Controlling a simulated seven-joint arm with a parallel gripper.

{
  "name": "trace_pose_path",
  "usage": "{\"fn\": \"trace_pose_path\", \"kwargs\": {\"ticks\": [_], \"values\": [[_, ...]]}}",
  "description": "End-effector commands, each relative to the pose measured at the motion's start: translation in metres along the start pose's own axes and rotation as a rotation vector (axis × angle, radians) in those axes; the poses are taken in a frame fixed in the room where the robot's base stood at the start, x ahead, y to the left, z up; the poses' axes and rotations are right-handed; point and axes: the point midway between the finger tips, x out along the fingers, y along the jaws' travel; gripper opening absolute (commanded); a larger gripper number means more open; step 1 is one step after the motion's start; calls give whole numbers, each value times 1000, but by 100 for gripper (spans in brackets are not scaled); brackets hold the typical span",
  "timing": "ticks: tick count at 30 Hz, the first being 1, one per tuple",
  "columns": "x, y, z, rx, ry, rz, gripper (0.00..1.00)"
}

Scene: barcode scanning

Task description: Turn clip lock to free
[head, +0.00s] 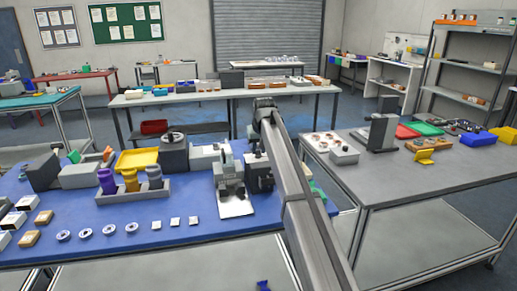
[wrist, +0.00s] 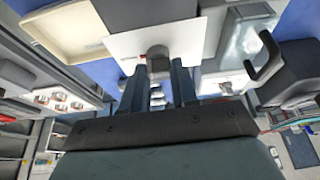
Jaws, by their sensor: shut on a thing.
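In the wrist view, a short grey knob (wrist: 158,60), which appears to be the clip lock, stands out from a white panel (wrist: 120,45) with a small red mark beside it. My gripper (wrist: 160,74) is shut on this knob, with one dark finger on each side. In the head view, my arm comes in from the lower right and hides much of the area around my gripper. A grey-white device (head: 229,180) stands upright on the blue bench just left of it. The knob cannot be made out there, and its turn angle is unclear.
The blue bench (head: 180,240) carries a rack with bottles (head: 130,188), a yellow tray (head: 137,160) and small round and square pieces along its front. A grey side table (head: 420,180) stands to the right.

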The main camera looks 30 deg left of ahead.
Motion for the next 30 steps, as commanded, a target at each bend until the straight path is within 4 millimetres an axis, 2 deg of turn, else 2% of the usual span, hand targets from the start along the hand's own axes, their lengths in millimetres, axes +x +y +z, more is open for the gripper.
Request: {"fn": "trace_pose_path", "kwargs": {"ticks": [8,14,30], "values": [[0,0,0,-20,0,-8,0],[0,2,0,-101,0,-42,0],[0,5,-3,-547,0,-228,0]]}}
